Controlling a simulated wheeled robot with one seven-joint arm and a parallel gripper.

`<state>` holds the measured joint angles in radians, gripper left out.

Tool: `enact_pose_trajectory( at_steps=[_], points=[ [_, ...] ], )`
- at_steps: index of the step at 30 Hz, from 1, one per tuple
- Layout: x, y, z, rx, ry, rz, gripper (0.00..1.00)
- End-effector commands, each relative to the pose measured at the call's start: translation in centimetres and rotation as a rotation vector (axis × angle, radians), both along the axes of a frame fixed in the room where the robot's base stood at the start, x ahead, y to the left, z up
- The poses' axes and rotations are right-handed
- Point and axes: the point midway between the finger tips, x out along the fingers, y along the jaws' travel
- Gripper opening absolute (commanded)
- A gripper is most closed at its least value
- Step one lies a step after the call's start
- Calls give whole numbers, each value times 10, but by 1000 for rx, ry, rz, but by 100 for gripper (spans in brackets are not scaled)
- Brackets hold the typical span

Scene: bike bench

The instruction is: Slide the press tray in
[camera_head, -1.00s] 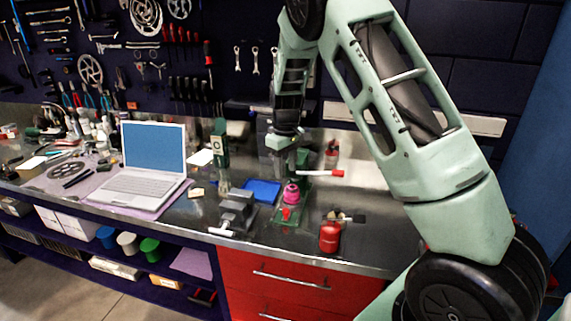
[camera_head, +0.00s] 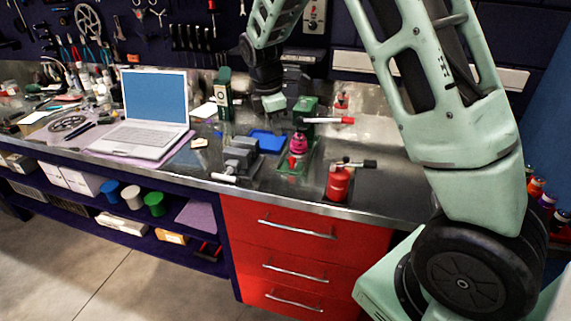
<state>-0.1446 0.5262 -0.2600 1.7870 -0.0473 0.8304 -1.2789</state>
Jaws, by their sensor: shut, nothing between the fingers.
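My gripper (camera_head: 273,103) is shut and empty, pointing down above and behind the blue tray, left of the press. It looks apart from both, and its fingertips are small in this view.
A grey vise (camera_head: 240,157) stands at the bench's front edge. A red canister (camera_head: 339,183) stands right of the press. A laptop (camera_head: 150,115) is at the left, and a green upright tool (camera_head: 225,90) stands behind the vise. The bench at the far right (camera_head: 385,145) is clear.

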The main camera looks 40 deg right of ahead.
Motion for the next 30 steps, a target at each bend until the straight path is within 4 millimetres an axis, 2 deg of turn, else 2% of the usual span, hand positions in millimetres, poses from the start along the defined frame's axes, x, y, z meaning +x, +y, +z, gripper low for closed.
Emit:
enact_pose_trajectory(
  at_steps=[1,3,8,14,26,30],
  points=[
    [-1,10,-16,-21,12,140,0],
    [-3,20,-22,-49,33,311,0],
    [-4,30,-26,-84,60,513,0],
    [-4,26,-43,-87,67,531,0],
    [-1,6,-120,-87,67,525,0],
    [4,-16,-117,-86,62,522,0]
  ],
)
